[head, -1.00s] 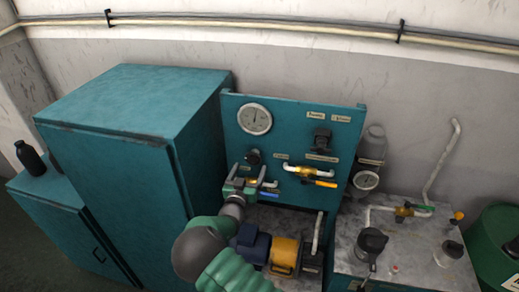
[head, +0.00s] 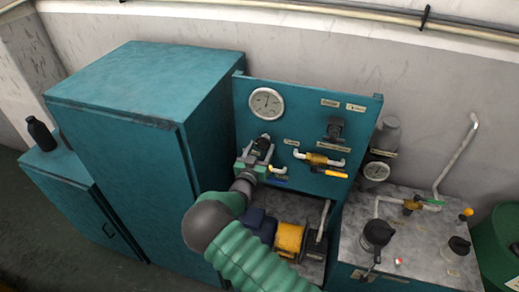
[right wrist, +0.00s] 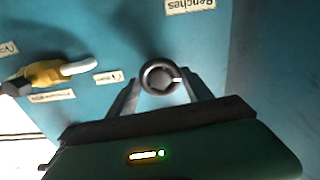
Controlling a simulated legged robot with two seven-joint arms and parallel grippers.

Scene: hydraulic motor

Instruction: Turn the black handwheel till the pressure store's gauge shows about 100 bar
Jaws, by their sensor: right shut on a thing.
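The black handwheel (head: 264,140) sits low on the left part of the teal panel, below a large round gauge (head: 266,104). In the right wrist view the handwheel (right wrist: 160,77) faces me as a dark ring with a round hub. My right gripper (head: 258,152) has one finger on each side of it and is shut on it; the fingers also show in the right wrist view (right wrist: 162,83). The pressure store (head: 384,135) is a grey cylinder right of the panel, with a small white gauge (head: 376,171). Its reading is too small to tell. My left gripper is out of view.
A yellow-handled valve (head: 318,159) and a black knob (head: 334,129) are on the panel. A blue and orange motor (head: 289,238) stands below, partly behind my right arm. A tall teal cabinet (head: 125,130) is at left. A grey worktop (head: 350,236) with pipes is at right.

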